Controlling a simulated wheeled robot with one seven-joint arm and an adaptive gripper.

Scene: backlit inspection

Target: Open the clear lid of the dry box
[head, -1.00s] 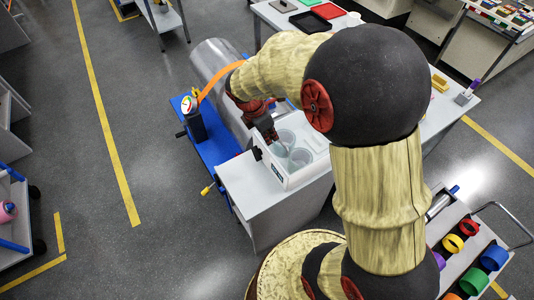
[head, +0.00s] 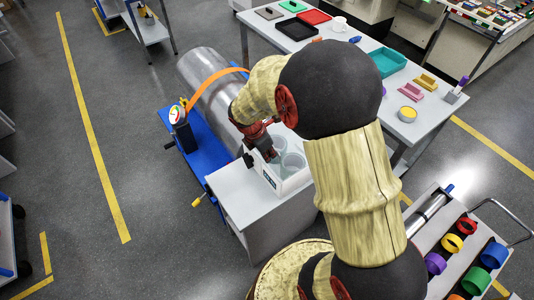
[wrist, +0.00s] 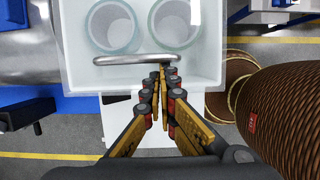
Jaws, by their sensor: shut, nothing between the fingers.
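The dry box (head: 284,186) is a white open-walled box on a grey cabinet, with round clear jars inside. In the wrist view its clear lid (wrist: 148,66) shows as a pale see-through sheet over the jars (wrist: 110,27). A grey metal bar handle (wrist: 135,59) runs across the lid's near edge. My gripper (wrist: 160,72) is shut and empty, its fingertips at the right part of the handle; I cannot tell whether they touch it. In the head view my gripper (head: 268,154) is over the box's left part, and my arm hides some of the box.
A white table (head: 400,92) with trays stands behind. A cart with coloured rings (head: 462,245) is at right.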

